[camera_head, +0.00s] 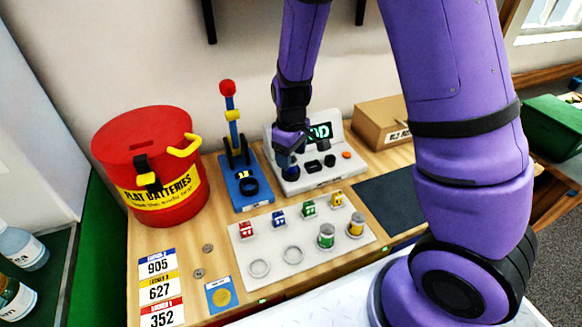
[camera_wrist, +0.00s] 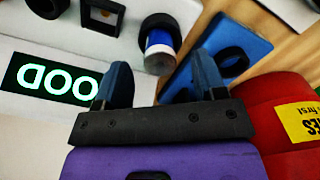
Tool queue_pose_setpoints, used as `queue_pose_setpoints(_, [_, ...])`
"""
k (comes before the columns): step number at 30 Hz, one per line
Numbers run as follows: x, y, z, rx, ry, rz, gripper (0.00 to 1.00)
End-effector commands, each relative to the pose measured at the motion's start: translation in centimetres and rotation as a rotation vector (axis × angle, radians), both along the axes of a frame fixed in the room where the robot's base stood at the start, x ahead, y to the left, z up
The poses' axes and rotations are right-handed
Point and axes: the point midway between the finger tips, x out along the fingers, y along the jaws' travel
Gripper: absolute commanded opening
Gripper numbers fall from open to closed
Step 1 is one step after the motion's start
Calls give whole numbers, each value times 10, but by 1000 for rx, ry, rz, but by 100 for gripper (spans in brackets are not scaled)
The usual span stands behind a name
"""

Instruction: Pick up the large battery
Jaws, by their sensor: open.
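A blue and white battery (camera_wrist: 160,45) stands in a black ring holder at the left end of the tester (camera_head: 325,172); its blue part (camera_head: 291,171) also shows in the head view below my gripper. My gripper (camera_head: 289,157) is over that end of the tester. In the wrist view my gripper (camera_wrist: 160,82) is open and empty, with the battery just beyond its fingertips and roughly between them. A green battery (camera_head: 326,236) and a yellow battery (camera_head: 356,225) stand on the white tray (camera_head: 270,243). I cannot tell by size which one is the large battery.
The tester screen (camera_head: 320,131) is lit, partly hidden. A blue lever stand (camera_head: 245,190) is close on the left, then a red flat-batteries bin (camera_head: 155,150). A cardboard box (camera_head: 380,122) stands behind right. A dark mat (camera_head: 388,203) lies bare.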

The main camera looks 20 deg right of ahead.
Motion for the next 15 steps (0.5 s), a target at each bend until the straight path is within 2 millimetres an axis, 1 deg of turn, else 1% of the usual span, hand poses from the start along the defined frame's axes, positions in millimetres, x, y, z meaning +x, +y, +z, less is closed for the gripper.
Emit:
queue_pose_setpoints(1, [0, -1, -8, -1, 2, -1, 64])
queue_pose_setpoints(3, [0, -1, -15, 0, 2, -2, 64])
queue_pose_setpoints(6, [0, 0, -21, -1, 1, 0, 64])
queue_pose_setpoints(14, [0, 0, -23, 0, 0, 0, 64])
queue_pose_setpoints(15, [0, 0, -23, 0, 0, 0, 57])
